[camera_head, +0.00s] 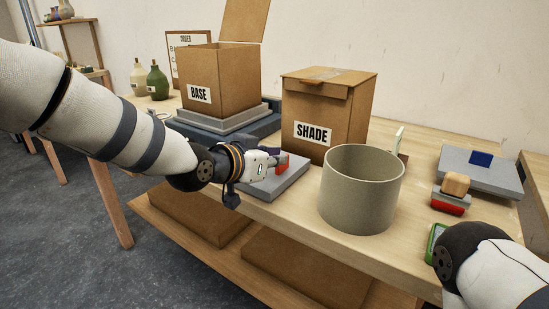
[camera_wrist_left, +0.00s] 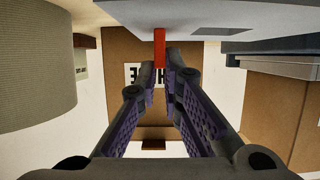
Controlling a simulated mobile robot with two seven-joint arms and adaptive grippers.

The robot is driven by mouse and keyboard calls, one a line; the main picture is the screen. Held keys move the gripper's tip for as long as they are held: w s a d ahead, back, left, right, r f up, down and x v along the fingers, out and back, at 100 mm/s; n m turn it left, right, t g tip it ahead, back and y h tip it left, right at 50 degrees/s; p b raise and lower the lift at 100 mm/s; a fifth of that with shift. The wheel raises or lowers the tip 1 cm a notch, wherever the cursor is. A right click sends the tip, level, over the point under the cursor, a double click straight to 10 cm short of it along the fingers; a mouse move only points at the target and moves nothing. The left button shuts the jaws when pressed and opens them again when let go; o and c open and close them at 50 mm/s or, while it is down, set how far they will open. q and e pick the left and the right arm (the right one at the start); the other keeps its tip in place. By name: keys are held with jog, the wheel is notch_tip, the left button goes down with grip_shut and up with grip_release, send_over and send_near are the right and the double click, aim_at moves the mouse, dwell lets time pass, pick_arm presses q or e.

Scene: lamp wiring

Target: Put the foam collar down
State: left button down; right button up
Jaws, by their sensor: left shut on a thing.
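A light grey slab with a red tab (camera_head: 282,163), which may be the foam collar (camera_head: 290,184), is at the table's front edge, before the SHADE box. I cannot tell whether it rests on the table. My left gripper (camera_head: 273,165) reaches in from the left and is shut on the red tab. In the left wrist view, the fingertips (camera_wrist_left: 167,62) close at the red tab (camera_wrist_left: 159,48), and the slab's pale face (camera_wrist_left: 130,12) with a dark recess lies along the top. My right arm enters at the lower right; its fingers do not show.
The SHADE box (camera_head: 328,105) is closed; the open BASE box (camera_head: 215,85) stands on slabs behind. A beige drum shade (camera_head: 360,195) stands right of my left gripper. A wood-and-red block (camera_head: 452,190) and another grey slab (camera_head: 480,172) lie at the right.

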pick_arm(q)
jog(key=shift+f, duration=0.1)
jog(key=c, duration=1.7)
grip_release()
